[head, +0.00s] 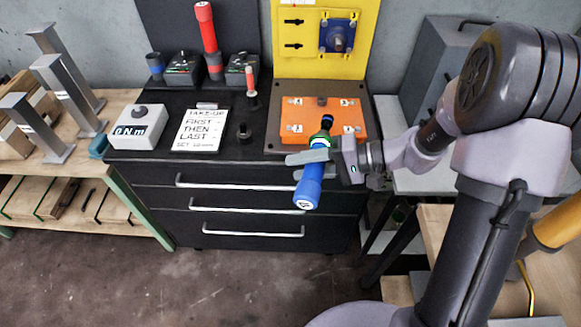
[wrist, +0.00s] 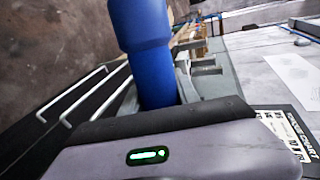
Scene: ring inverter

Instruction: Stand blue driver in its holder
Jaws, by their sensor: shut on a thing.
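My gripper (head: 306,165) is shut on the blue driver (head: 307,188) in front of the orange plate. The driver is tilted, its blue handle and pale end cap toward the camera and its dark, green-ringed end pointing up and away. The blue handle also shows in the wrist view (wrist: 145,50), rising from between the jaws. A small dark cup with a blue band (head: 155,66), which looks like the blue driver's holder, stands at the back left of the black bench top, well left of my gripper. No driver shows in it.
A tall red driver (head: 207,30) stands upright at the back, between two dark chargers (head: 183,68). A small red-handled tool (head: 250,82), a white note card (head: 202,130) and a torque display (head: 138,128) are on the bench. The orange plate (head: 300,128) lies just behind my gripper.

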